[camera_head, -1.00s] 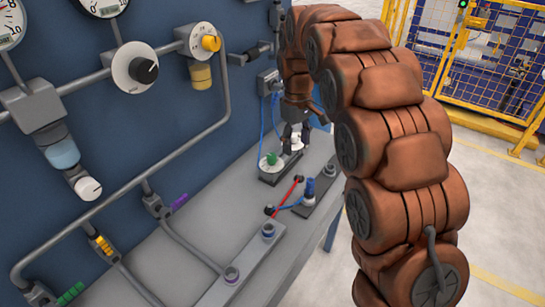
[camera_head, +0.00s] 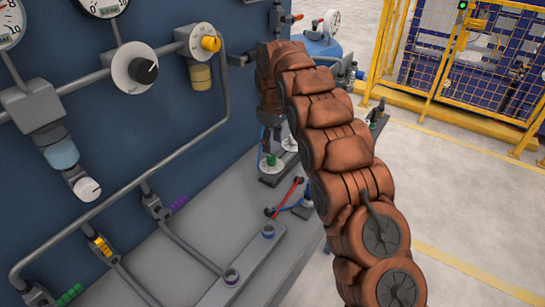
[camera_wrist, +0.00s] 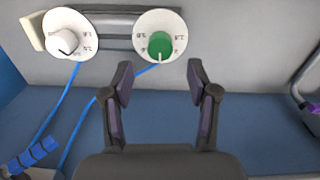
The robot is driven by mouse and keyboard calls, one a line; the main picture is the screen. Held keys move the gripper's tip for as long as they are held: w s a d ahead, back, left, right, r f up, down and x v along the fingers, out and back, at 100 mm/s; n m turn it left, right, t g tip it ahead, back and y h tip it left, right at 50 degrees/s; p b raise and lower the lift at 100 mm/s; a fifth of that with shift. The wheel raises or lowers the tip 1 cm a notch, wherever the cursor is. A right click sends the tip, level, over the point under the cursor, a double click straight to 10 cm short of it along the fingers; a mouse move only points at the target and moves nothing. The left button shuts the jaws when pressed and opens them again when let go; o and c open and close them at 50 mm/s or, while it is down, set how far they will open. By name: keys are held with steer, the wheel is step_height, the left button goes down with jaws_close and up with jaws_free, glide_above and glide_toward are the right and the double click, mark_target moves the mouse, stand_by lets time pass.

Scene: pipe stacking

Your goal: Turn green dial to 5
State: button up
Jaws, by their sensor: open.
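The green dial (camera_wrist: 160,44) sits on a round white scale in the wrist view. Its white mark points to the bottom of that picture. The scale numbers are too small to read surely. The green dial also shows in the head view (camera_head: 271,160), on a plate at the far end of the bench. My gripper (camera_wrist: 160,74) is open and empty. Its two fingers are spread left and right of the dial's line, below it in the wrist picture and apart from it. In the head view my gripper (camera_head: 269,143) hangs just above the green dial.
A white dial (camera_wrist: 68,40) sits beside the green one on the same mount. Blue hoses (camera_wrist: 83,120) run near both dials. A red-handled lever (camera_head: 287,196) stands nearer on the bench. The blue panel (camera_head: 185,125) rises at left.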

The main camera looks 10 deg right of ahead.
mark_target(272, 157)
steer(key=shift+f+p, duration=0.95)
steer(key=shift+f, duration=2.5)
jaws_close()
